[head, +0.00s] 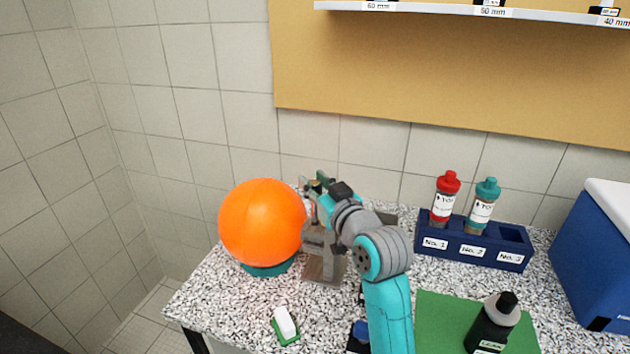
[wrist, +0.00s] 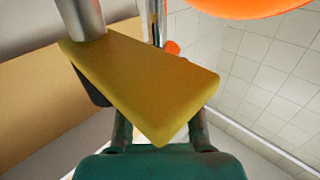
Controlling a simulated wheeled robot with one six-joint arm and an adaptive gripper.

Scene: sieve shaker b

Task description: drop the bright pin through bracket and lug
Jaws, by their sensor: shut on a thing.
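In the wrist view, my gripper (wrist: 160,135) is shut on a yellow block-shaped grip (wrist: 150,85). A shiny metal cylinder (wrist: 85,18) meets the yellow grip at its upper left; this looks like the bright pin, and its far end is out of view. My arm hides much of the bracket. The lug and the pin's tip cannot be made out, so I cannot tell whether the pin is in a hole.
A large orange ball (head: 261,221) on a teal base (head: 268,267) stands close to the left of the bracket. A blue rack (head: 475,242) with red-capped and teal-capped bottles is right. A black bottle (head: 492,325) stands on a green mat (head: 440,308). A white-and-green block (head: 285,324) lies in front.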

